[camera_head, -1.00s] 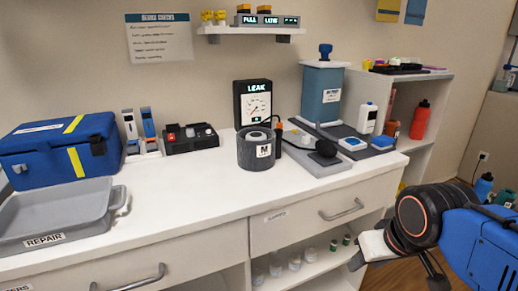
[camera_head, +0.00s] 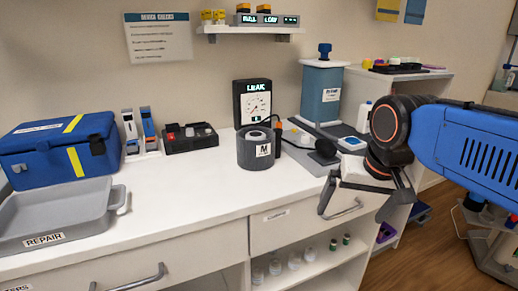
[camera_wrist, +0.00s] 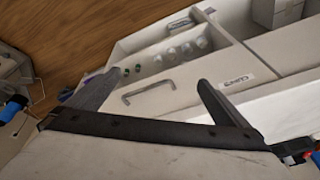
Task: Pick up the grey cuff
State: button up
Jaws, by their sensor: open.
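The grey cuff (camera_head: 254,150) is a dark grey rolled cylinder with a white label marked M. It stands upright on the white counter (camera_head: 190,185), in front of the LEAK gauge. My gripper (camera_head: 352,212) is open and empty, to the right of the cuff, in front of the counter's drawer side. In the wrist view my gripper (camera_wrist: 150,95) has its fingers spread wide, with the drawer front between them. I cannot make out the cuff in the wrist view.
The LEAK gauge (camera_head: 253,103) stands close behind the cuff, and a grey device (camera_head: 312,160) with a dark knob sits just right of it. A grey REPAIR tray (camera_head: 50,232) and blue bag (camera_head: 60,148) are at left. The counter between tray and cuff is clear.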

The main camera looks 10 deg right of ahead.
jog(key=w+a+r+m+g, duration=0.2)
jog(key=w+a+r+m, duration=0.4)
jog(key=w+r, duration=0.75)
jog(key=m+g, duration=0.2)
jog(key=m, duration=0.3)
send_near(259, 148)
jog(key=w+r, duration=0.4)
jog(key=w, duration=0.2)
jog(key=f, duration=1.7)
jog(key=shift+d+f, duration=0.1)
jog(key=shift+d, duration=0.15)
jog(key=c, duration=0.9)
